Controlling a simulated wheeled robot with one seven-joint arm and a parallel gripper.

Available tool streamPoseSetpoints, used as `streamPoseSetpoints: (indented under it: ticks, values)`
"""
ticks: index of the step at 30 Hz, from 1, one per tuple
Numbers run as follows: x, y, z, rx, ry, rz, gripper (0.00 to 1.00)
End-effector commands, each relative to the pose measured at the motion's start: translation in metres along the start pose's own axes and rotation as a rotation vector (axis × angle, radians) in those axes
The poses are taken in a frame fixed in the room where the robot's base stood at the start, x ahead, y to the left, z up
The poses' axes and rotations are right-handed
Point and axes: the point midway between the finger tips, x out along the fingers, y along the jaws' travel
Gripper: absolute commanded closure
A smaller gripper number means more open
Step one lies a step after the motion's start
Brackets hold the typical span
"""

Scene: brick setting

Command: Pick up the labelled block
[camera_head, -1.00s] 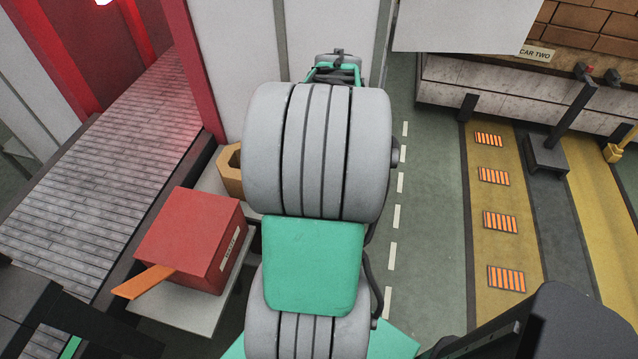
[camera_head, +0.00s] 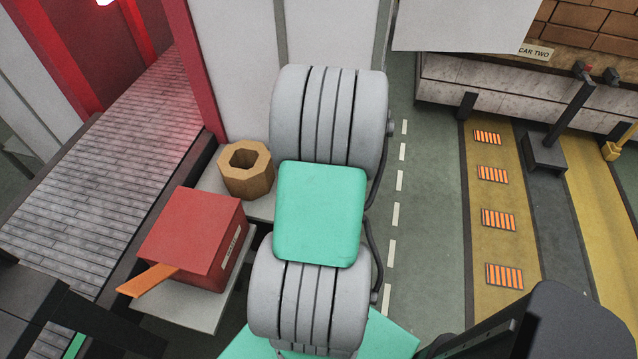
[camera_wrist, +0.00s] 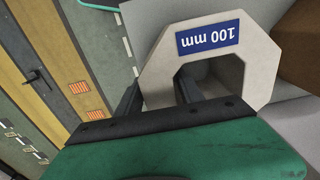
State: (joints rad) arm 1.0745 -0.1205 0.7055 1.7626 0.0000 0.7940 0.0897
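The labelled block (camera_wrist: 165,72) is a pale, many-sided ring with a square-cornered opening. Its blue label (camera_wrist: 208,38) reads "100 mm" and appears upside down in the wrist view. My gripper (camera_wrist: 158,92) is open at the block. One dark finger is outside the block's left wall and the other is at the opening, with the wall between them. I cannot tell whether either finger touches it. In the head view my arm hides the gripper and the labelled block.
A tan ring-shaped block (camera_head: 247,182) stands on a pale surface (camera_head: 200,312) left of my arm. A red box (camera_head: 190,235) with an orange strip (camera_head: 148,281) is nearer. A roller conveyor (camera_head: 100,170) runs at left. The green floor (camera_head: 430,200) is clear at right.

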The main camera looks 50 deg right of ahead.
Motion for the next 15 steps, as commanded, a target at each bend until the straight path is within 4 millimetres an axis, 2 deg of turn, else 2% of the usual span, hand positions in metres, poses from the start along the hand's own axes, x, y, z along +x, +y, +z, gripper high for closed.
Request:
streamPoseSetpoints:
  ticks: [2,15]
  values:
    - [-0.0001,-0.0001,0.0000,0.000,0.000,0.000,0.63]
    - [-0.0003,0.0003,0.0000,0.001,0.000,0.000,0.99]
